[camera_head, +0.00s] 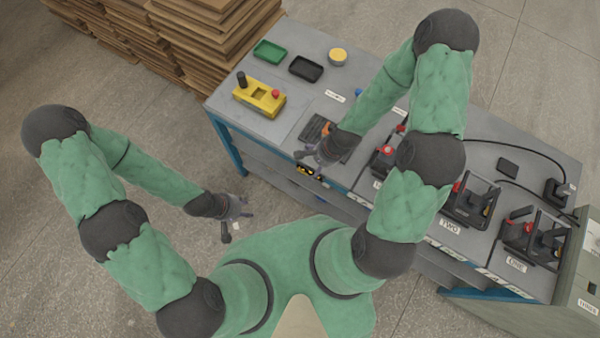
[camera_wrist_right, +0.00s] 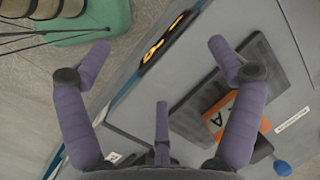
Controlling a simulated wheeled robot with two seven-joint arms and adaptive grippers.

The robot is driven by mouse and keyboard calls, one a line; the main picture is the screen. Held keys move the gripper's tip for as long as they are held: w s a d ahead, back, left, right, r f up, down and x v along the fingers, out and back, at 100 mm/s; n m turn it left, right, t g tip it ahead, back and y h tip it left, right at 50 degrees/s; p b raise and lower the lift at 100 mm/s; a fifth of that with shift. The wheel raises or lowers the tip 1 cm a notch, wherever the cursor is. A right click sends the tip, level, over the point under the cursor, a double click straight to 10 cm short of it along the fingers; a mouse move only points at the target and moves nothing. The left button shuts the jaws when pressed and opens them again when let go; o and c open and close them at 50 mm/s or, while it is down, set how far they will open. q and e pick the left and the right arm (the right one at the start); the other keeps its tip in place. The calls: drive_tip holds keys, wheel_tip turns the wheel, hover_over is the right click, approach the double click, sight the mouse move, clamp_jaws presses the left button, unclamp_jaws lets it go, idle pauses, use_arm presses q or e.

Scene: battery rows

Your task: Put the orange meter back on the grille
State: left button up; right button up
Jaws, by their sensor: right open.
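The orange meter (camera_wrist_right: 221,112), with a white face marked "A", rests on the dark grille (camera_wrist_right: 262,62) in the right wrist view. One finger of my right gripper overlaps its right side, so part of it is hidden. In the head view a little orange of the meter (camera_head: 326,129) shows on the grille (camera_head: 313,130) beside my right forearm. My right gripper (camera_head: 308,157) is open and empty, over the table's front edge, nearer me than the meter. My left gripper (camera_head: 235,213) is open and empty, away from the table over the floor.
Battery units (camera_head: 470,203) and cables occupy the right. A black-and-yellow item (camera_head: 309,171) is at the front edge.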

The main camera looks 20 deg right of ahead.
drive_tip(key=s+a+f+n+g, duration=0.1)
drive_tip(key=s+a+f+n, duration=0.3)
drive_tip(key=s+a+n, duration=0.3)
drive_tip(key=a+n, duration=0.1)
drive_tip(key=n, duration=0.2)
drive_tip(key=shift+y, duration=0.4)
wheel_tip(320, 180, down, 10)
drive_tip(key=b, duration=1)
drive_tip(key=shift+f, duration=0.15)
drive_tip(key=shift+w, duration=0.1)
